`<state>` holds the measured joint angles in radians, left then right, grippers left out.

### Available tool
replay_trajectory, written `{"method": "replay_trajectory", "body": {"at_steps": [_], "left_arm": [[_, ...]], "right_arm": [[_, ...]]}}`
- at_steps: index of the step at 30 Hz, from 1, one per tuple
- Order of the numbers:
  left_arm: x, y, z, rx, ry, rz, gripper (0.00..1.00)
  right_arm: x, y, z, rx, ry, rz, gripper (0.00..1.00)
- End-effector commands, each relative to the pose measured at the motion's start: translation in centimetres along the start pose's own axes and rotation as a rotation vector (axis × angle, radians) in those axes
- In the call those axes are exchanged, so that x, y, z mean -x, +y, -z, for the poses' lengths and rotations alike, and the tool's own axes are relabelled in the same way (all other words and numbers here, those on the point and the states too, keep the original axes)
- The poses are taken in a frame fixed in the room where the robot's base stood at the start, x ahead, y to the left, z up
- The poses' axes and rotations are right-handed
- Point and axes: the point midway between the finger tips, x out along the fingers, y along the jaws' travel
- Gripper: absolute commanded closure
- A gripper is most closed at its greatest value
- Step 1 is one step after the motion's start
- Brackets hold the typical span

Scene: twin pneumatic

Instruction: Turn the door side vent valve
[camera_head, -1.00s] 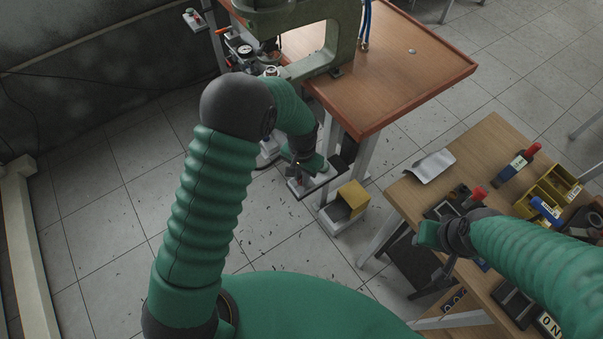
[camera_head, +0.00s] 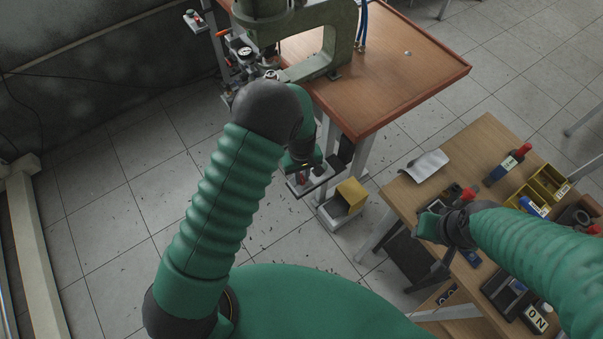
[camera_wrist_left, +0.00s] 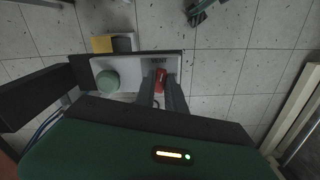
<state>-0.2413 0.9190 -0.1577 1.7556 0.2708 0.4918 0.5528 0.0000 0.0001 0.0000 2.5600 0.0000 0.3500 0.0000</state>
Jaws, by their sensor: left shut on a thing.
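The vent valve, a small red handle (camera_wrist_left: 160,80) below a dark label, sits on a pale panel (camera_wrist_left: 132,66) beside a round green knob (camera_wrist_left: 107,82) in the left wrist view. My left gripper (camera_wrist_left: 162,88) has its two dark fingers shut on the red handle.
A press (camera_head: 343,30) stands on a brown table (camera_head: 400,85) above the panel. A yellow box (camera_head: 352,192) is right of the panel. The wooden bench (camera_head: 480,150) holds bottles and yellow bins (camera_head: 550,182). Floor at left is clear.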

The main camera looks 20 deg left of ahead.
Motion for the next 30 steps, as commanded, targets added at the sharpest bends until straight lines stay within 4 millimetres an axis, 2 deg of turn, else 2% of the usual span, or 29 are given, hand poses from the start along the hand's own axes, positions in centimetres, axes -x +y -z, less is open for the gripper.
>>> {"method": "replay_trajectory", "body": {"at_steps": [1,12,30], "left_arm": [[0.57,0.33,0.62,0.036,0.016,-0.01,1.0],[0.49,0.29,0.69,0.232,0.016,-0.012,1.0],[0.46,0.25,0.8,0.28,0.017,-0.013,1.0]], "right_arm": [[0.42,0.0,0.1,0.0,0.0,0.0,0.64],[1.18,0.0,0.28,0.0,0.0,0.0,0.64],[1.3,0.0,0.31,0.0,0.0,0.0,0.64]]}}
